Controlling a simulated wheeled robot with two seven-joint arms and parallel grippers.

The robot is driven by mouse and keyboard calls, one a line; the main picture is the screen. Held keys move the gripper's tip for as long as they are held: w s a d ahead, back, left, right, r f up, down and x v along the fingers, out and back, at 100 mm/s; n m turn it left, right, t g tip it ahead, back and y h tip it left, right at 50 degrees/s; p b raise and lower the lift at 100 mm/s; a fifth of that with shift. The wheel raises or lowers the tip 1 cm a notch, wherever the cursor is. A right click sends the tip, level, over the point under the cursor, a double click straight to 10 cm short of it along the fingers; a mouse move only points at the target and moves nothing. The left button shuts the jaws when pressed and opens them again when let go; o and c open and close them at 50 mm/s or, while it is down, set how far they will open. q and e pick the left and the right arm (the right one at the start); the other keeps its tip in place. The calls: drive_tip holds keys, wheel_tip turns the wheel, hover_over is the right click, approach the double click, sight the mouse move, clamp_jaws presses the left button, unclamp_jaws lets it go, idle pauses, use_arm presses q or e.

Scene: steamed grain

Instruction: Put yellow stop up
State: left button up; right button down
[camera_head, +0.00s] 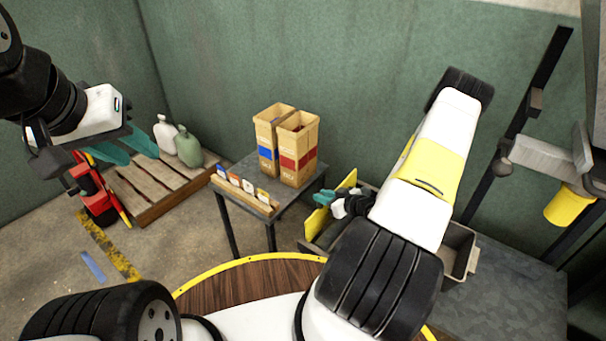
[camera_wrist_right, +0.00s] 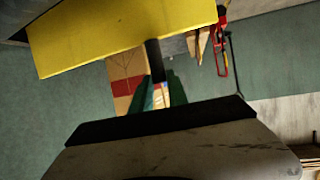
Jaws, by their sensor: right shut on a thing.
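My right gripper (camera_head: 325,197) has teal fingers; in the wrist view the fingers (camera_wrist_right: 160,92) are shut on this rod. The exact grip is partly hidden by the wrist housing. My left gripper (camera_head: 128,147) is at the left, with its teal fingers apart and empty, above a pallet.
A small grey table (camera_head: 262,170) holds two cardboard boxes, one with a blue band (camera_head: 267,153) and one with a red band (camera_head: 304,160), and a rack of cards (camera_head: 244,194). A wooden pallet (camera_head: 150,190) carries jugs (camera_head: 188,148). A grey bin (camera_head: 458,252) stands below my right arm.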

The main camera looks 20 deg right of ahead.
drive_tip(key=shift+s+d+f+t+y, duration=0.1)
drive_tip(key=shift+s+d+t+y, duration=0.3)
drive_tip(key=shift+s+d, duration=0.15)
drive_tip(key=shift+s, duration=0.1)
drive_tip(key=c, duration=1.3)
unclamp_jaws()
drive_tip(key=v, duration=0.7)
drive_tip(key=shift+s, duration=0.35)
drive_tip(key=shift+d, duration=0.15)
